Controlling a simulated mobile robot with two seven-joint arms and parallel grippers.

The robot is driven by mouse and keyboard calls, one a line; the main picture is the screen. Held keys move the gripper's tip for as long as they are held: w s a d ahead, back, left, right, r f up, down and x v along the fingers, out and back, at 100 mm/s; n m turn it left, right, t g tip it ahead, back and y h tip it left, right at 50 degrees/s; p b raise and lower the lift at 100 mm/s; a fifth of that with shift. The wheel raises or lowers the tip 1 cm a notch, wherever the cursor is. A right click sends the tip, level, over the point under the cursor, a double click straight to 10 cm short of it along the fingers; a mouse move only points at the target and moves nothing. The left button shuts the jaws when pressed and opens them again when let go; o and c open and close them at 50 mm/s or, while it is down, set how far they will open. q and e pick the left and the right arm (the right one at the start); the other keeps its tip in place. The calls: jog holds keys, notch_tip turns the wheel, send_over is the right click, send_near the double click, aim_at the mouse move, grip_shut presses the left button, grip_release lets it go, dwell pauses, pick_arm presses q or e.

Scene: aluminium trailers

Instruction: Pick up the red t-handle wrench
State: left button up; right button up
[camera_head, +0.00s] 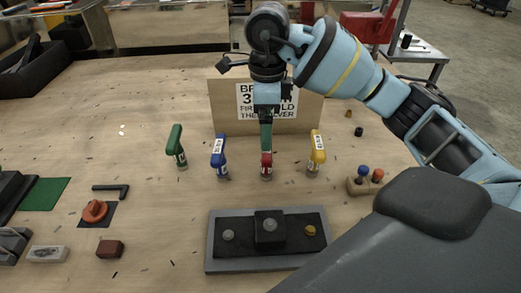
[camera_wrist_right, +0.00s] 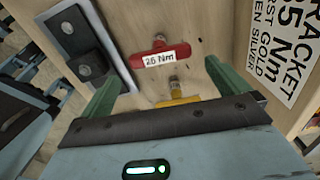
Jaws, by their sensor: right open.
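The red t-handle wrench (camera_head: 266,168) stands upright on the wooden table, third from the left in a row of four t-handle wrenches. My right gripper (camera_head: 266,148) points down over it, with its green fingers partly hiding its top in the head view. In the right wrist view the red handle (camera_wrist_right: 160,54), labelled 26 Nm, lies ahead of the gap between the open fingers of my right gripper (camera_wrist_right: 161,73). Nothing is held. My left gripper is not in view.
Green (camera_head: 176,147), blue (camera_head: 219,158) and yellow (camera_head: 316,153) wrenches stand beside it. A grey plate with bolts (camera_head: 222,265) lies in front. A sign panel (camera_head: 222,110) stands behind. A block with blue and red knobs (camera_head: 359,188) sits at right.

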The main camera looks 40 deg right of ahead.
aim_at(267, 162)
notch_tip(267, 162, down, 2)
jog(key=shift+s+f, duration=0.1)
jog(key=shift+s, duration=0.05)
jog(key=shift+f, duration=0.4)
notch_tip(267, 162, down, 5)
jog(key=shift+d+r, duration=0.1)
jog(key=shift+r, duration=0.05)
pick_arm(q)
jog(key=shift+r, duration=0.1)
pick_arm(e)
jog(key=c, duration=1)
jog(key=shift+c, duration=0.2)
